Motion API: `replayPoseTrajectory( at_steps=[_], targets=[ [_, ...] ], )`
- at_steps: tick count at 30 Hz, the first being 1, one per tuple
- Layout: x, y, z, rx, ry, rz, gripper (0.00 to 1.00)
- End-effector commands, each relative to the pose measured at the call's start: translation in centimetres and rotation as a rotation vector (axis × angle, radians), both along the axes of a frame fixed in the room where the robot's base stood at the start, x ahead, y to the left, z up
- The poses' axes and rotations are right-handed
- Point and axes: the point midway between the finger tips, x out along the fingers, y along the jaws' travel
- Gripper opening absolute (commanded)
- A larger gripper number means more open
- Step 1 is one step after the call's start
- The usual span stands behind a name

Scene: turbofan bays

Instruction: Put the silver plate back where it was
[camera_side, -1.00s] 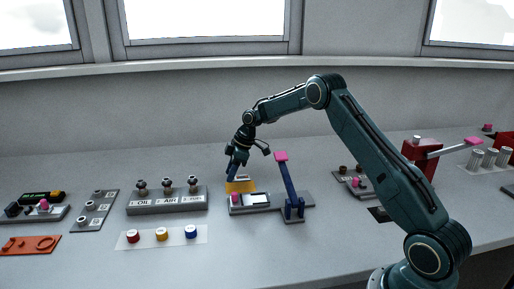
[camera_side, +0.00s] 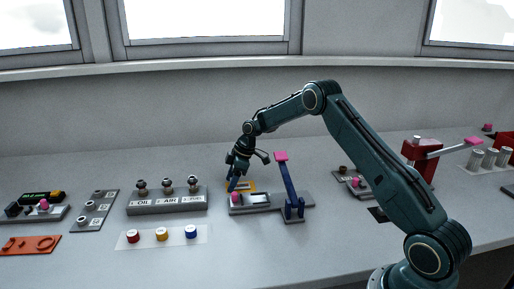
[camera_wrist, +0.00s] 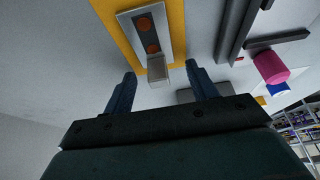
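The silver plate (camera_wrist: 146,30) shows in the wrist view, with two brown round spots and a small grey block (camera_wrist: 158,72) at its near end. It appears to lie over a yellow base (camera_wrist: 176,24). My gripper (camera_wrist: 160,70) is open, its two dark blue fingers on either side of the grey block, with a visible gap on each side. In the side view my gripper (camera_side: 231,186) is low at the yellow base (camera_side: 250,186); the plate is hard to make out there.
A grey fixture (camera_side: 307,198) with a blue upright lever (camera_side: 288,184) topped in pink stands just right of my gripper. A pink knob (camera_wrist: 270,67) is to the right in the wrist view.

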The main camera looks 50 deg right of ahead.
Motion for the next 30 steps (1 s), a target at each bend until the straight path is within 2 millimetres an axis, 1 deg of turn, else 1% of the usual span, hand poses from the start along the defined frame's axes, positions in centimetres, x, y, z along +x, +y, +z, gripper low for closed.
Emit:
replayPoseTrajectory(
  at_steps=[8,14,20,30],
  targets=[
    [0.0,0.0,0.3,0.0,-0.001,0.0,0.58],
    [-0.3,-0.4,1.6,-0.001,-0.002,-0.001,0.58],
    [-1.1,-1.2,4.2,-0.001,-0.002,-0.002,0.58],
    [-2.6,-2.6,9.1,-0.002,-0.002,-0.001,0.58]
  ],
)
